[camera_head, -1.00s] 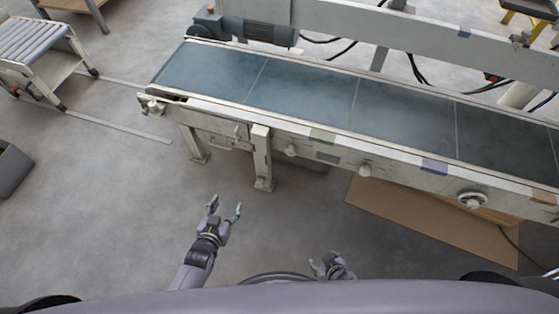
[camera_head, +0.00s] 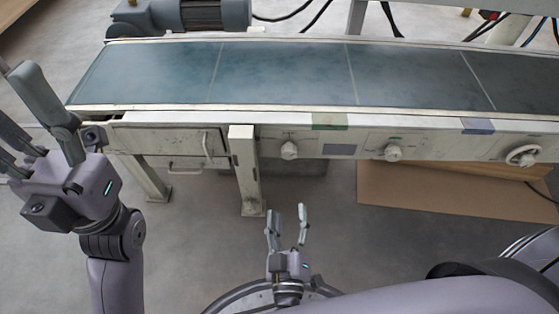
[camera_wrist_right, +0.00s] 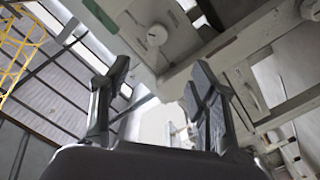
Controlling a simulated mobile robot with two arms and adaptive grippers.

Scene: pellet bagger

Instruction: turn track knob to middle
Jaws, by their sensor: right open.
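The conveyor's front panel carries a left round knob (camera_head: 289,150), a middle round knob (camera_head: 393,152) and a larger round handwheel (camera_head: 523,155) at the right. Their labels are too small to read, so I cannot tell which is the track knob. My right gripper (camera_head: 288,228) is open and empty, below and in front of the left knob, apart from it. In the right wrist view its two fingers (camera_wrist_right: 160,95) stand apart, with a pale round knob (camera_wrist_right: 157,35) above them. My left gripper (camera_head: 22,110) is large at the left edge, fingers spread and partly cut off.
The conveyor belt (camera_head: 285,75) runs across the view. A support leg (camera_head: 247,175) stands left of the left knob, beside a panel with handles (camera_head: 180,145). A flat brown board (camera_head: 450,190) lies under the right half. Floor between my right gripper and the panel is clear.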

